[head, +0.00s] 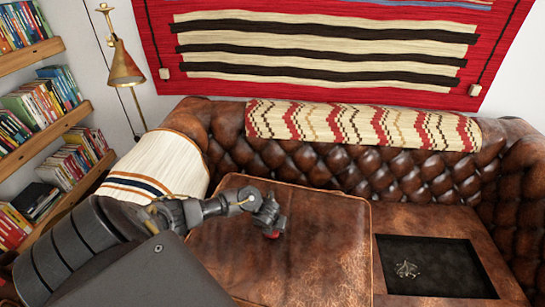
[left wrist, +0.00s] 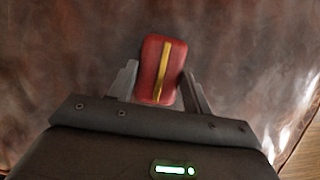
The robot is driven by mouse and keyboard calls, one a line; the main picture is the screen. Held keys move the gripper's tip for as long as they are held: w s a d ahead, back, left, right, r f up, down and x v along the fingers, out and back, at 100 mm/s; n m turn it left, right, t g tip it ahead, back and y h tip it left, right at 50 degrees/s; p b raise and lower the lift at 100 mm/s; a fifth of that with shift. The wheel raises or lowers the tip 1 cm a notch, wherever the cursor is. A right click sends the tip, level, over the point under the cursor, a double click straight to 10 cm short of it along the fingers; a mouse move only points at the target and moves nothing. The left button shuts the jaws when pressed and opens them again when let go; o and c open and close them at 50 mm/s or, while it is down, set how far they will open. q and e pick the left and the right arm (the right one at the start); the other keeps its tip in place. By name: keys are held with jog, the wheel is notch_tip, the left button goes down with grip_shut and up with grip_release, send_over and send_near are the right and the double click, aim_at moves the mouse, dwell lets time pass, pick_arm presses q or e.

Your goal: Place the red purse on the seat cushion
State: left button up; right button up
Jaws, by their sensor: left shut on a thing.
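The red purse (left wrist: 152,70) is small, with a yellow stripe down its middle. In the left wrist view it sits between the two fingers of my left gripper (left wrist: 158,85), which is shut on it. In the head view my left gripper (head: 270,215) is over the brown leather seat cushion (head: 320,240), and a bit of the red purse (head: 273,234) shows under it. The cushion fills the background of the left wrist view. I cannot tell whether the purse touches the cushion. My right gripper is not in view.
A dark tray (head: 435,255) with a small metallic object (head: 407,269) lies on the right seat. The tufted sofa back (head: 350,165) carries a patterned cloth (head: 360,124). A cream striped throw (head: 160,165) covers the left armrest. Bookshelves (head: 50,130) and a brass lamp (head: 124,65) stand at left.

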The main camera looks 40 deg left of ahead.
pick_arm(q)
jog(key=shift+f, duration=0.1)
jog(key=o, duration=0.7)
jog(key=shift+o, duration=1.4)
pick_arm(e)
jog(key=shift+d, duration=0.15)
pick_arm(q)
jog(key=shift+r, duration=0.2)
jog(key=p+v, duration=0.5)
jog(key=v, duration=0.7)
jog(key=shift+p, duration=0.3)
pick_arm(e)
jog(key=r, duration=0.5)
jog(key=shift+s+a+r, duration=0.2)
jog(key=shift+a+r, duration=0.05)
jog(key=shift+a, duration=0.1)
